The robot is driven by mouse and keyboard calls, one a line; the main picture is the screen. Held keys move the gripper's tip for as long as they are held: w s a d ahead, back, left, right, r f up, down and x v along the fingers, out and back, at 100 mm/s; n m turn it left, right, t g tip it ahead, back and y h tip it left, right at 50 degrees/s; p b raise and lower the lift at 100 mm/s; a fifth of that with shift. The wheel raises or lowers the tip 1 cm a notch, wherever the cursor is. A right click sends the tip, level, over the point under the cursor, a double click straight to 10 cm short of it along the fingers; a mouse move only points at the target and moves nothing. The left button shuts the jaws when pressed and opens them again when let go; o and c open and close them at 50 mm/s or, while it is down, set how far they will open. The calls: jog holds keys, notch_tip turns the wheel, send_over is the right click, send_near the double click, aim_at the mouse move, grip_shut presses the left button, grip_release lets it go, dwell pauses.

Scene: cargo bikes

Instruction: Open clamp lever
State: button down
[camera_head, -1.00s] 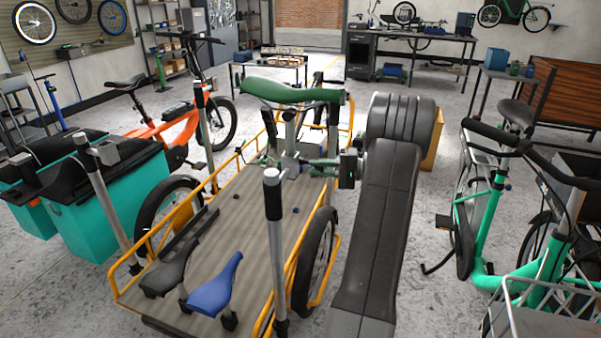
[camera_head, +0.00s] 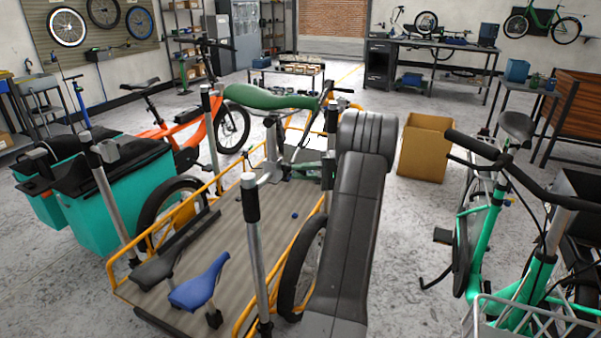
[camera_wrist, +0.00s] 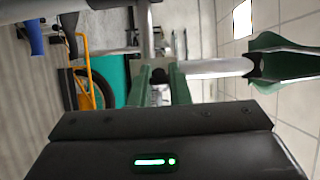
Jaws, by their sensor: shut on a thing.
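A green saddle (camera_head: 270,97) sits on a silver seat post (camera_head: 272,145) above the cargo bike's flat wooden deck (camera_head: 240,235). The saddle also shows at the right of the wrist view (camera_wrist: 285,62), with the post (camera_wrist: 218,68) running sideways. My gripper (camera_wrist: 160,76) reaches to the clamp area of the post, its two green fingers close together around a small dark part, the clamp lever (camera_wrist: 158,75), mostly hidden between them. In the head view my gripper (camera_head: 312,166) is partly hidden behind my arm. I cannot tell the lever's angle.
A blue saddle (camera_head: 201,284) and a black saddle (camera_head: 158,266) are at the deck's near end. A green bike (camera_head: 490,225) stands at the right. A cardboard box (camera_head: 425,148) stands behind on open floor.

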jog(key=c, duration=1.4)
grip_release()
jog(key=shift+o, duration=0.2)
jog(key=w+d+p, duration=0.1)
jog(key=d+p, duration=0.9)
jog(key=shift+w+d+r, duration=0.15)
jog(key=shift+w+r, duration=0.15)
jog(key=shift+w, duration=0.1)
jog(key=p, duration=0.4)
jog(key=shift+d, duration=0.4)
jog(key=p, duration=0.3)
jog(key=shift+d, duration=0.25)
